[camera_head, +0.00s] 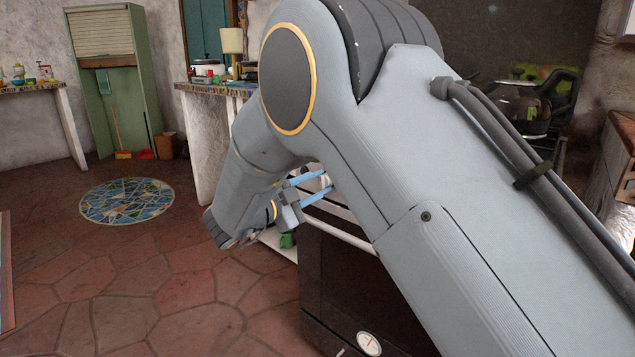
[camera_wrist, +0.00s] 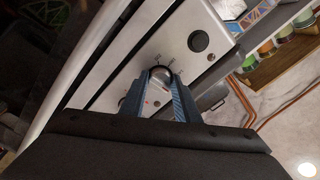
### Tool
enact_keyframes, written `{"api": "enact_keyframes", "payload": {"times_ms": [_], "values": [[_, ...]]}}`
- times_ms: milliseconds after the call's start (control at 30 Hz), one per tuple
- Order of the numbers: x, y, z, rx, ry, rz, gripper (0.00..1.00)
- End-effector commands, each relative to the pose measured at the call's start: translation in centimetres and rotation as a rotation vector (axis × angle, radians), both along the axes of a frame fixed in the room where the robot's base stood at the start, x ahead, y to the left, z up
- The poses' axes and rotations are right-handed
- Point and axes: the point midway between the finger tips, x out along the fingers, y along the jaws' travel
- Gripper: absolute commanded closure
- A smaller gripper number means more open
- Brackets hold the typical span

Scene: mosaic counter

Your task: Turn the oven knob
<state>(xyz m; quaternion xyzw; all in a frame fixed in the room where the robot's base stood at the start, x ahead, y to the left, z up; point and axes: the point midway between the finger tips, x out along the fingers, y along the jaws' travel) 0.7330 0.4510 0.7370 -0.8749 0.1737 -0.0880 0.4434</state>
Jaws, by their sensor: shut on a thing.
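The oven (camera_head: 345,275) stands behind my arm in the head view, with a dark front and a pale bar handle. In the wrist view its light control panel (camera_wrist: 182,62) runs diagonally, with printed marks around a rounded grey knob (camera_wrist: 160,71). My gripper (camera_wrist: 161,82) has its two blue fingers on either side of this knob and is shut on it. In the head view my gripper (camera_head: 328,186) reaches toward the oven's upper front; the knob is hidden there by my arm. A second, dark round knob (camera_wrist: 198,41) sits farther up the panel, apart from the fingers.
The long oven handle (camera_wrist: 75,75) runs beside the panel in the wrist view. A shelf with several jars (camera_wrist: 283,36) is at upper right. A dark pot (camera_head: 520,105) stands behind my arm. The tiled floor (camera_head: 130,265) at left is clear, with a round mosaic (camera_head: 127,201).

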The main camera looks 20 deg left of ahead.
Motion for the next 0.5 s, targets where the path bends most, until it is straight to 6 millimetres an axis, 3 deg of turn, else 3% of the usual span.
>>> {"api": "enact_keyframes", "payload": {"times_ms": [500], "values": [[-0.08, -0.02, -0.15, 0.113, -0.045, -0.001, 0.94]]}}
